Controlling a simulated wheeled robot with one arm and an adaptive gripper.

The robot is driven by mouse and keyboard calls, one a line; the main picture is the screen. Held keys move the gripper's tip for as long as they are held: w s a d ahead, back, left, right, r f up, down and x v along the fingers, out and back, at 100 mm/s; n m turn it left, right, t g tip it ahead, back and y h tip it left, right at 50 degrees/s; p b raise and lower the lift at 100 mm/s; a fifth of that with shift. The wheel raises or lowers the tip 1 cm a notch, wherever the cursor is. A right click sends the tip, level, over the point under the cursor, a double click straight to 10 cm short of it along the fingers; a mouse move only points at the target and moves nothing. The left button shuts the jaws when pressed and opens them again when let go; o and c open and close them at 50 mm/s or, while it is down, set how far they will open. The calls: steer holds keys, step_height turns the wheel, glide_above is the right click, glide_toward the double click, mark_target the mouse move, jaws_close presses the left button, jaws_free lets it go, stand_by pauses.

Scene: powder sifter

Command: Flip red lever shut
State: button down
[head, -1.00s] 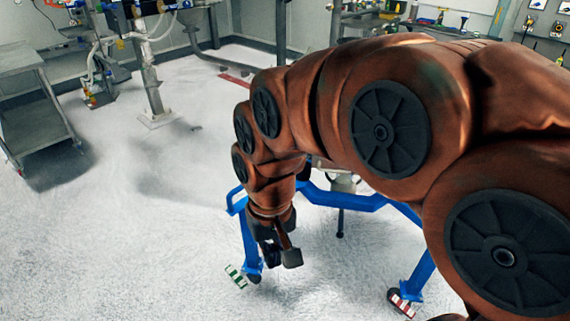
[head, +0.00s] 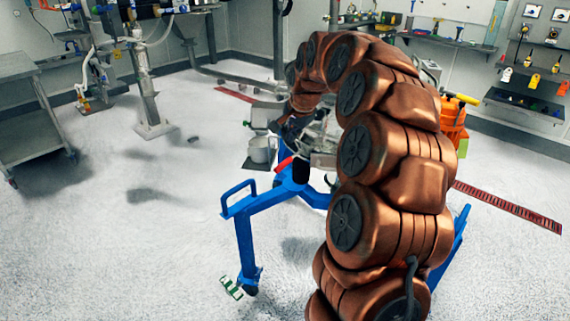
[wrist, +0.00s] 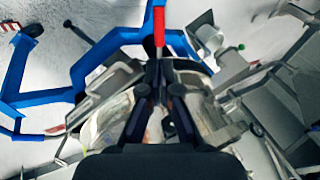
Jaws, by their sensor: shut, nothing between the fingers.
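The red lever (wrist: 159,26) shows at the top middle of the wrist view, just beyond my fingertips. A small red piece, likely the same lever (head: 284,164), shows beside the blue frame in the head view. My gripper (wrist: 160,78) is shut and empty, pointing at the metal sifter body (wrist: 110,82). It looks close to the lever; I cannot tell whether it touches. In the head view my gripper (head: 283,133) is near the machine, partly hidden by its own arm. Most of the sifter (head: 323,140) is hidden behind my arm there.
The blue wheeled frame (head: 245,240) carries the machine and spreads its legs over the floor. A metal pot (head: 262,152) stands beside it. An orange container (head: 453,122) stands to the right. A steel trolley (head: 30,120) is at the far left.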

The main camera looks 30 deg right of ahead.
mark_target(283, 163)
steer(key=shift+w+d, duration=0.1)
steer(key=shift+d, duration=0.2)
steer(key=shift+f, duration=0.1)
steer(key=p+x, duration=0.2)
steer(key=x, duration=1.2)
steer(key=shift+f, duration=0.1)
